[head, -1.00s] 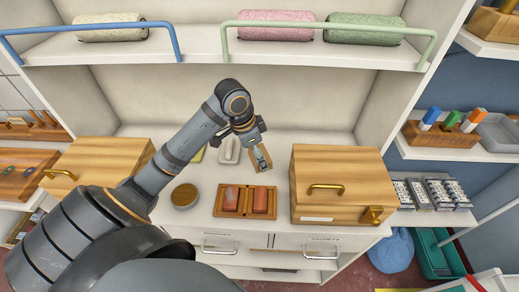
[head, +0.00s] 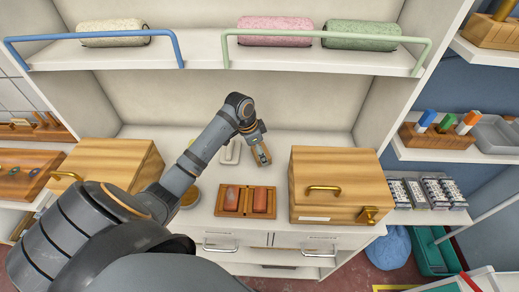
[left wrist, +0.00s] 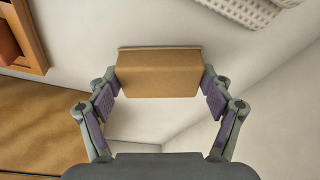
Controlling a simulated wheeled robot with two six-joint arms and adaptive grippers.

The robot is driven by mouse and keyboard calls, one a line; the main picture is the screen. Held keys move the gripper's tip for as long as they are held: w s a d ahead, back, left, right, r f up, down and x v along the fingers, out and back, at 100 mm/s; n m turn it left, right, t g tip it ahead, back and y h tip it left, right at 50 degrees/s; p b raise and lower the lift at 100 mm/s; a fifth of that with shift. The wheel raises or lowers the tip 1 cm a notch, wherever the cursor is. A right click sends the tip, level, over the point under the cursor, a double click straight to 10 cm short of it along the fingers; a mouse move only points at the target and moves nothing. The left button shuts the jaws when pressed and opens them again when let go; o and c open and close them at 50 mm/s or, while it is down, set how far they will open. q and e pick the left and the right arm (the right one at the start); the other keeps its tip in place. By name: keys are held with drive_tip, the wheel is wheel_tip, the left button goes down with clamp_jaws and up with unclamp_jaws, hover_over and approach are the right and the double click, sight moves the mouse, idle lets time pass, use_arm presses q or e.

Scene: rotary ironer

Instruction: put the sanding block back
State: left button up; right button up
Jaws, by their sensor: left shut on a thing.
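My left gripper (left wrist: 160,92) is shut on a tan, brown-sided sanding block (left wrist: 158,76), gripping it by its two sides. In the head view the block (head: 261,154) hangs below the gripper, over the back of the white counter, left of the right-hand wooden box. It appears to be held above the surface, though the gap is hard to judge. A wooden tray (head: 245,213) with two reddish blocks (head: 231,198) lies in front of it. The tray's corner (left wrist: 42,55) also shows in the left wrist view. My right gripper is not in view.
A wooden box with a brass handle (head: 340,182) stands right, another (head: 105,160) left. A pale item (head: 230,151) lies beside the gripper. A round tan-topped thing (head: 193,195) is partly behind my arm. A shelf with rolled towels (head: 275,30) hangs above.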

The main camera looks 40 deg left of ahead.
sight(254, 152)
use_arm(q)
drive_tip(key=shift+f, duration=0.15)
drive_tip(key=o, duration=1)
drive_tip(key=shift+o, duration=0.2)
drive_tip(key=v, duration=0.7)
drive_tip(key=shift+s+r+b, duration=0.1)
drive_tip(key=shift+r+b, duration=0.25)
drive_tip(key=shift+b, duration=0.05)
